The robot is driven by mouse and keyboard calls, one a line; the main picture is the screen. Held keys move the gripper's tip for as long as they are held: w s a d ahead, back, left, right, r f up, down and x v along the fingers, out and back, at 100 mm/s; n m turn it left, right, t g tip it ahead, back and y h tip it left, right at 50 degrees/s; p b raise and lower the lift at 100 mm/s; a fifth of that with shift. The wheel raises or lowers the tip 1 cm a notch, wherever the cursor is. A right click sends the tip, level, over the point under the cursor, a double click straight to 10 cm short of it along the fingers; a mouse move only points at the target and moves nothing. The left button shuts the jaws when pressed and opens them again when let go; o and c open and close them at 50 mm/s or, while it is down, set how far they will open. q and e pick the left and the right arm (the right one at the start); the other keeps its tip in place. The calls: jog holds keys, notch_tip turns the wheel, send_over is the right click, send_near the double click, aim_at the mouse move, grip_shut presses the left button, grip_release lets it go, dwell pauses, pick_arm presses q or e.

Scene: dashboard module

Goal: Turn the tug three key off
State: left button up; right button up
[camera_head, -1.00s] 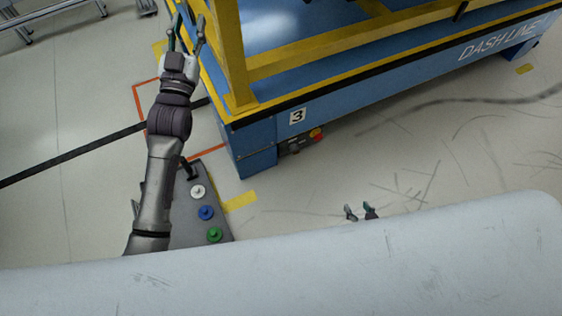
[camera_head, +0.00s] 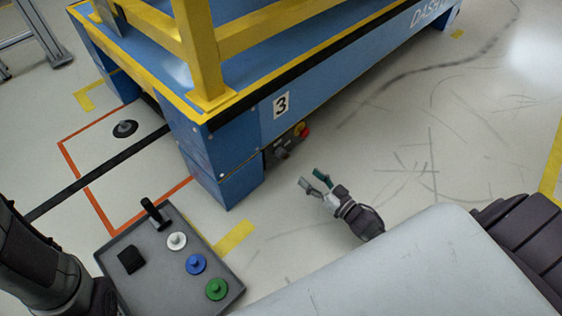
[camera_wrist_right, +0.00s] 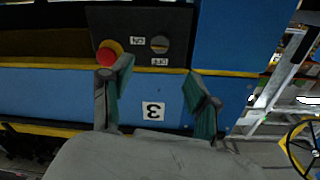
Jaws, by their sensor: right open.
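The blue tug marked 3 (camera_head: 281,106) has a small dark panel (camera_head: 284,147) low on its side, with a red button on a yellow collar (camera_head: 303,130). In the right wrist view, upside down, the panel (camera_wrist_right: 120,20) shows the red button (camera_wrist_right: 108,55), a round key switch (camera_wrist_right: 158,44) and ON and OFF labels. I cannot tell the key's setting for sure. My right gripper (camera_head: 311,178) is open and empty, apart from the panel and pointing towards it; in the wrist view its fingers (camera_wrist_right: 158,68) flank the key switch below. My left gripper is out of view; only its arm shows.
A grey control box (camera_head: 150,275) with a lever and white, blue and green buttons stands at lower left. Yellow rails (camera_head: 205,60) rise from the tug. A black disc (camera_head: 124,128) lies on the floor. Floor right of the panel is clear.

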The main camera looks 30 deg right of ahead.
aim_at(285, 156)
jog(key=b+x, duration=0.2)
jog(key=x, duration=0.1)
jog(key=b+x, duration=0.1)
jog(key=x, duration=0.3)
jog(key=b+x, duration=0.2)
jog(key=x, duration=0.2)
jog(key=shift+a+f+b, duration=0.1)
jog(key=shift+f+b, duration=0.15)
jog(key=shift+b, duration=0.05)
jog(key=shift+w+a+r, duration=0.15)
jog(key=shift+w, duration=0.35)
grip_shut()
